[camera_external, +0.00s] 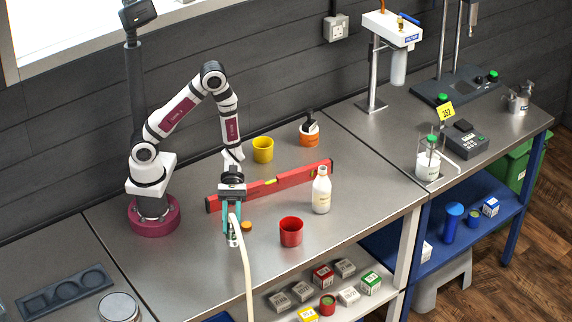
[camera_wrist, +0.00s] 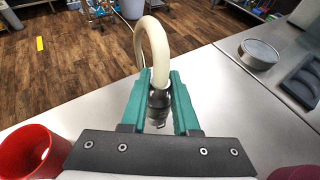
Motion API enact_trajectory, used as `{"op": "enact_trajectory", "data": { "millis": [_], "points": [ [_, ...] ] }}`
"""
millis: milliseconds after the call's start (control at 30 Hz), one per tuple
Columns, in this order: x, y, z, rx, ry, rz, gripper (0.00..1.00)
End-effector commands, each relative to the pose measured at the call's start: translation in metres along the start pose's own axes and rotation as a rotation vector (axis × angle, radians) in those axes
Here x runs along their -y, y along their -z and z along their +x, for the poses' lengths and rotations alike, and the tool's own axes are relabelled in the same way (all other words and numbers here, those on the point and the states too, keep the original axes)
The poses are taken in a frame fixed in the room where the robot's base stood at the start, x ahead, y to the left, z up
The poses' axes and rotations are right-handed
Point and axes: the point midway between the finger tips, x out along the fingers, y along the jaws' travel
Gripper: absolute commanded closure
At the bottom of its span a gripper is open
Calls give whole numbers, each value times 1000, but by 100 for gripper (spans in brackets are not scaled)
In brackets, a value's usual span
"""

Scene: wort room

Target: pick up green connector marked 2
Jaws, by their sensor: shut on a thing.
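My gripper (camera_external: 232,232) points down over the near part of the steel bench, with its teal fingers shut on a hose connector. In the wrist view my gripper (camera_wrist: 159,100) has this dark grey connector (camera_wrist: 159,103) between its two fingers. A cream hose (camera_wrist: 160,50) rises from the connector and arches over; in the external view the hose (camera_external: 246,270) hangs past the bench's front edge. The fingers hide much of the connector. I cannot make out green on it or a mark 2. Whether it touches the bench is unclear.
A red cup (camera_external: 291,231) and a white bottle (camera_external: 321,190) stand right of my gripper. A red spirit level (camera_external: 285,181) and a yellow cup (camera_external: 263,149) are behind. A round tin (camera_external: 118,307) stands front left.

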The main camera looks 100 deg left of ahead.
Motion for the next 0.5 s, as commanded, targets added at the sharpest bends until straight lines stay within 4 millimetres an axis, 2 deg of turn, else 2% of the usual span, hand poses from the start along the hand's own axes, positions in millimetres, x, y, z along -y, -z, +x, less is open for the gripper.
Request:
{"op": "enact_trajectory", "data": {
  "millis": [100, 200, 500],
  "points": [
    [0, -25, -10, 0, -1, 7, 100],
    [0, -36, -15, 1, -1, 4, 100],
    [0, -40, -16, 2, 2, 1, 100]
  ]
}}
